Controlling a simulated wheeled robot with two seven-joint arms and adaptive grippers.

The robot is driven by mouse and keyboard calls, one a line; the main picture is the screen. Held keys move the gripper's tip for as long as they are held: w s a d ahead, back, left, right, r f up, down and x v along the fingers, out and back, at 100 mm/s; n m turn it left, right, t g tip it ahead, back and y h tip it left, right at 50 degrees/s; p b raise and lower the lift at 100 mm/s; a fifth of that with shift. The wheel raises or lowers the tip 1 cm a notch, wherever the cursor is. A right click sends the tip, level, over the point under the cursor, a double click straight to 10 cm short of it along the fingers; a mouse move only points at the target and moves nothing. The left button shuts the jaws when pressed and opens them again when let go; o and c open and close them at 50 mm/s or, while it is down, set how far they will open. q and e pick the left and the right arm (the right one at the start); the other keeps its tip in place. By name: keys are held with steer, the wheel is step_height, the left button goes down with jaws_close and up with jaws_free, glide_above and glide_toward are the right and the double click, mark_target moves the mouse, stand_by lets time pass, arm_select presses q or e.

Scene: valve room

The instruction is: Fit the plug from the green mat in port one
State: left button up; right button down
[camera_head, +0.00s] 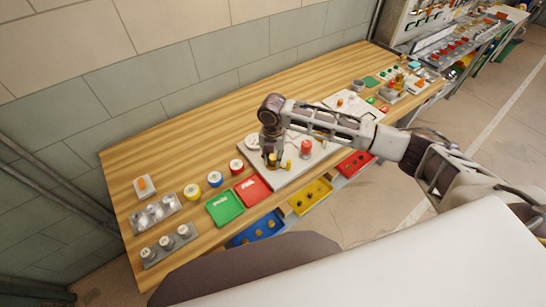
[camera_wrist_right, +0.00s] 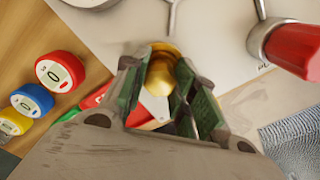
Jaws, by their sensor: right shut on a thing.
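My right gripper (camera_head: 271,160) reaches down over the front left part of the pale panel (camera_head: 318,152). In the right wrist view its fingers (camera_wrist_right: 160,72) are closed around a rounded brass plug (camera_wrist_right: 160,76). The plug's lower end is hidden, and I cannot tell whether it touches the panel. The green mat (camera_head: 225,207) lies to the left with no plug visible on it. No port can be made out as port one; the area under the gripper is covered. My left gripper is not in view.
A red mat (camera_head: 253,189) lies between the green mat and the panel. A red-topped fitting (camera_head: 306,149) stands right of the gripper. Red (camera_head: 236,166), blue (camera_head: 215,179) and yellow (camera_head: 193,191) round gauges stand to the left. The wood behind them (camera_head: 190,130) is clear.

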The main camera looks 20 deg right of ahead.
steer(key=shift+s+f, duration=0.5)
steer(key=shift+f, duration=0.35)
steer(key=c, duration=1.3)
jaws_free()
steer(key=shift+o, duration=1.2)
steer(key=shift+w+f, duration=0.15)
steer(key=shift+w, duration=0.2)
steer(key=shift+w+r+p, duration=0.1)
steer(key=shift+r+p, duration=0.9)
steer(key=shift+r, duration=3.3)
